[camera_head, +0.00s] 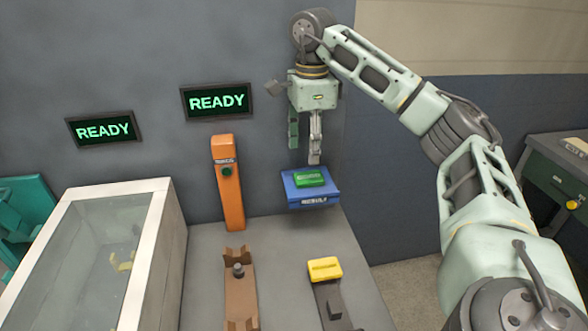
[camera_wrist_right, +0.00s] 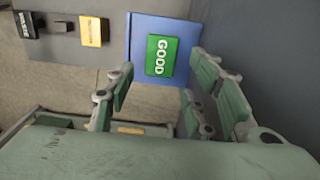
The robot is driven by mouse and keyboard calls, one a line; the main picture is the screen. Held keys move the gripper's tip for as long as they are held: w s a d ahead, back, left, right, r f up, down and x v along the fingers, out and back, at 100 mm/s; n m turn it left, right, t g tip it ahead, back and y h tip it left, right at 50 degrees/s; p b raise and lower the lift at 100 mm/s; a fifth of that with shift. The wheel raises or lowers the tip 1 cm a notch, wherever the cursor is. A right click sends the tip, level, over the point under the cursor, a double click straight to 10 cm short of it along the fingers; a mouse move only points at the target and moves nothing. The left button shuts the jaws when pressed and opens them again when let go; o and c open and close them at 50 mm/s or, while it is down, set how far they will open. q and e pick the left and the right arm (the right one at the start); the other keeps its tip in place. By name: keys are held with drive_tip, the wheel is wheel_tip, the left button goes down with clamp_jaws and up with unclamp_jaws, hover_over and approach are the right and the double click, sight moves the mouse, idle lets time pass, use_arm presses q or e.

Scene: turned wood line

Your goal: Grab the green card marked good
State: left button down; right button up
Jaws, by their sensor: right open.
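The green card (camera_head: 309,177) lies on top of a blue block-like holder (camera_head: 312,197) at the back right of the grey table. In the right wrist view the card (camera_wrist_right: 161,56) reads "GOOD" and lies flat on the blue surface (camera_wrist_right: 165,27). My right gripper (camera_head: 304,152) hangs above the card, pointing down, and is apart from it. In the right wrist view its open fingers (camera_wrist_right: 160,82) stand on either side of the card with nothing between them. My left gripper is in neither view.
A yellow block (camera_head: 325,268) sits on a dark stand nearer the front. An orange post (camera_head: 228,185) and a brown cradle (camera_head: 240,290) stand to the left. A clear-topped bin (camera_head: 160,240) is at far left. Two READY screens (camera_head: 217,101) hang on the wall.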

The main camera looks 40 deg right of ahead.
sight(309, 176)
drive_tip(key=shift+f, duration=0.45)
drive_tip(key=shift+s+f, duration=0.2)
drive_tip(key=shift+f, duration=0.65)
drive_tip(key=shift+d+f, duration=0.1)
drive_tip(key=shift+f, duration=0.25)
drive_tip(key=f, duration=0.2)
drive_tip(key=f+p, duration=0.1)
drive_tip(key=shift+w+f, duration=0.2)
drive_tip(key=shift+f, duration=0.45)
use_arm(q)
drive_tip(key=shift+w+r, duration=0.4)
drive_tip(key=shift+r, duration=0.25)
use_arm(e)
drive_tip(key=shift+c, duration=0.2)
drive_tip(key=c, duration=0.6)
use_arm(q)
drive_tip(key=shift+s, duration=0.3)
use_arm(e)
drive_tip(key=shift+c, duration=0.2)
